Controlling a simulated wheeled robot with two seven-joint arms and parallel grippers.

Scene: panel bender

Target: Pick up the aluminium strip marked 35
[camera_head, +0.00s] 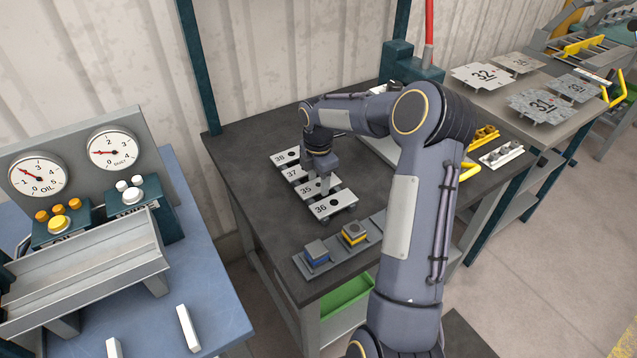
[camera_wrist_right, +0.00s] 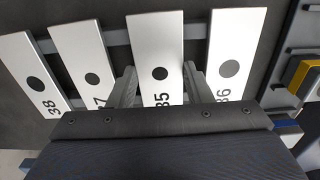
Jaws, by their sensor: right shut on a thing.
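The aluminium strip marked 35 (camera_head: 306,190) lies in a row of silver strips on the dark bench, between strips 37 and 36. In the right wrist view the strip 35 (camera_wrist_right: 153,45) shows its black dot and part of its number. My right gripper (camera_head: 323,186) reaches down over it, with one finger on each side, and is shut on it in the right wrist view (camera_wrist_right: 160,88). The strip still appears level with its neighbours, on the grey rails. The gripper body hides its near end. My left gripper is not in view.
Strips 38 (camera_head: 287,157), 37 (camera_head: 294,173) and 36 (camera_head: 333,205) lie close beside it. A grey tray with blue and yellow blocks (camera_head: 354,234) is at the bench front. A gauge panel (camera_head: 75,165) stands left; marked plates (camera_head: 541,105) lie right.

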